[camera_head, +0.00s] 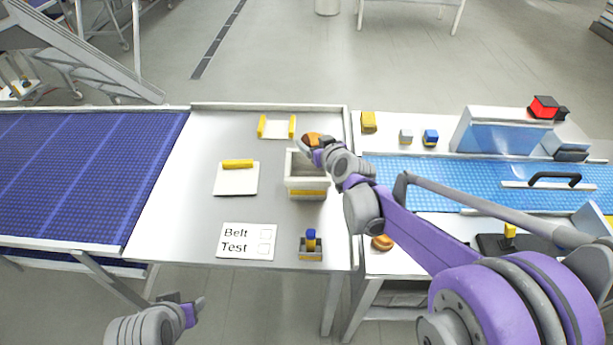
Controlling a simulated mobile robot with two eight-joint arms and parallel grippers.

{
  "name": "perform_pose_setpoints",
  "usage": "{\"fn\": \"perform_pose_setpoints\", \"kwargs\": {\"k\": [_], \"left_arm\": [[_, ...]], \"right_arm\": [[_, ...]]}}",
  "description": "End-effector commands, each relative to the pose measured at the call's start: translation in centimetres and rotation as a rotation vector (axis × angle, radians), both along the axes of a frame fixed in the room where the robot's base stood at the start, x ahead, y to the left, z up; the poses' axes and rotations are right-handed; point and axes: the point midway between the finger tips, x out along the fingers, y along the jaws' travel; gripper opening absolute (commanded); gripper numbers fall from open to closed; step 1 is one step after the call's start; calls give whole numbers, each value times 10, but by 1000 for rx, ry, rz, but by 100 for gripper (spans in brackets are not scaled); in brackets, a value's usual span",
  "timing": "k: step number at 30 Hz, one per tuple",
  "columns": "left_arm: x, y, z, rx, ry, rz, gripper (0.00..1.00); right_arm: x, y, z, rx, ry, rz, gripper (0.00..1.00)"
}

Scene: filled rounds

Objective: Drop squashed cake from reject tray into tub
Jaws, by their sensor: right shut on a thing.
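A brown round cake (309,138) is at the tips of my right gripper (312,145), which is shut on it. The cake is over the far edge of the open tub (306,193), a pale box with a yellow label on its front. The tub's inside is partly hidden by my gripper. A white tray with yellow sides (277,129), apparently the reject tray, lies at the back of the steel table and looks empty. My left gripper (190,308) is low at the front left, away from the table things; its jaws are too unclear to read.
A white board with a yellow bar (236,180), a "Belt Test" card (247,242) and a small blue-topped stamp (310,247) lie on the steel table. A blue belt (80,175) runs at left, a lighter blue belt (440,172) at right. Another brown round (382,242) lies beneath my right arm.

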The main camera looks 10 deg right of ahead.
Motion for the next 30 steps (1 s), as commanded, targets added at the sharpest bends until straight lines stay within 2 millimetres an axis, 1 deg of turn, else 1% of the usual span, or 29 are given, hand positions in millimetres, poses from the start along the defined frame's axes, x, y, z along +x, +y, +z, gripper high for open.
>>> {"fn": "perform_pose_setpoints", "kwargs": {"k": [1,3,12,13,16,25,29,30], "left_arm": [[-3,0,-7,0,6,0,50],[-5,0,-10,0,9,0,50],[-4,0,-9,0,8,0,50],[-4,0,-9,0,8,0,50],[-4,0,-9,0,8,0,50],[-4,0,-9,0,8,0,50],[-4,0,-8,0,7,0,50],[-3,0,-7,0,7,0,50]], "right_arm": [[-1,0,-9,0,3,0,52],[0,0,-13,-1,1,-1,52],[1,0,-12,-1,-2,-1,52],[1,0,-12,-1,-2,-1,82],[1,0,-12,-1,-2,-1,100],[-2,-1,-11,-1,-1,-1,100],[-13,-2,-6,1,-1,-1,100],[-19,-3,-3,0,-1,-1,100]]}}
